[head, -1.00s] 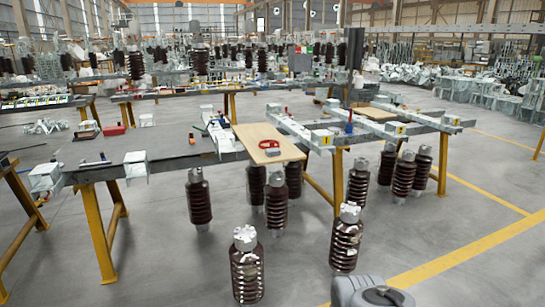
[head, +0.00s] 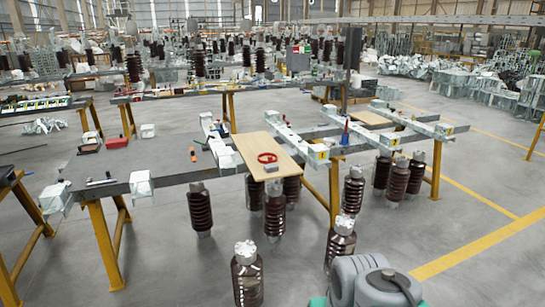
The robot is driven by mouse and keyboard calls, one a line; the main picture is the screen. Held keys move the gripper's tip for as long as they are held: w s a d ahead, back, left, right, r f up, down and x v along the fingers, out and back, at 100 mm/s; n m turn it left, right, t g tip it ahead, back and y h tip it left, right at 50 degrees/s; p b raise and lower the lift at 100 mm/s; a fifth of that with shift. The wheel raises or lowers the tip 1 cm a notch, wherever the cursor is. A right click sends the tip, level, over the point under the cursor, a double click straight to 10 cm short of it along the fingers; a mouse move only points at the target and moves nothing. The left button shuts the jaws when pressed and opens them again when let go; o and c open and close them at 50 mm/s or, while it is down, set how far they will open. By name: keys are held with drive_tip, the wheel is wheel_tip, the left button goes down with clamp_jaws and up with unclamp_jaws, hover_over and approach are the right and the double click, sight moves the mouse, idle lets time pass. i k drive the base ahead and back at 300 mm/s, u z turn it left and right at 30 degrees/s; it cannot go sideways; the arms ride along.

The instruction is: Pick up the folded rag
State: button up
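I cannot clearly make out a folded rag. A small grey block-like item (head: 271,168) lies at the near end of the light wooden board (head: 257,148), and it is too small to tell whether it is cloth. A red ring-shaped item (head: 267,157) lies on the same board just behind it. The board rests on the steel frame with yellow legs. Only a grey rounded part of my own arm shows at the bottom right. My gripper is not in view.
Brown ribbed insulators (head: 247,273) stand on the floor before and under the frame. Metal beams (head: 297,145) with white end blocks run beside the board. A small red box (head: 117,142) is at the left. Open floor with a yellow line (head: 480,245) lies to the right.

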sight(272, 167)
drive_tip(key=z, duration=0.2)
drive_tip(key=i, duration=2)
drive_tip(key=u, duration=0.9)
drive_tip(key=i, duration=0.45)
drive_tip(key=u, duration=0.35)
